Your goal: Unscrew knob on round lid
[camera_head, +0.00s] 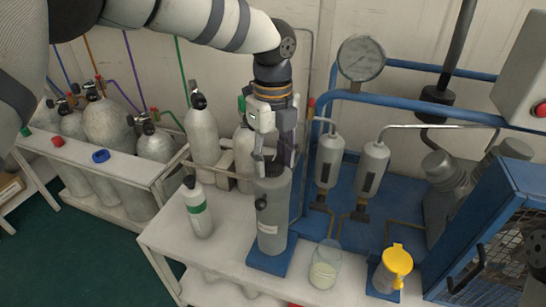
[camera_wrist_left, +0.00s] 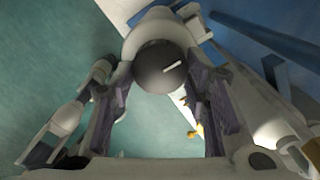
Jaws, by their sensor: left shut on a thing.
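A grey upright canister (camera_head: 272,222) stands on a blue base plate (camera_head: 269,262) on the white bench. My left gripper (camera_head: 268,158) points down at the canister's top. The left wrist view shows the round top (camera_wrist_left: 158,28) and a dark round knob (camera_wrist_left: 160,72) with a white line on it. The knob sits between the fingers of my left gripper (camera_wrist_left: 160,82), which are shut on it. A smaller black knob (camera_head: 261,203) is on the canister's side. My right gripper is not in view.
A small cylinder with a green band (camera_head: 199,212) stands left of the canister. A glass jar (camera_head: 325,268) and a yellow-topped container (camera_head: 395,265) stand to the right. A gauge (camera_head: 361,58) and blue pipes are behind. Several large cylinders stand at left.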

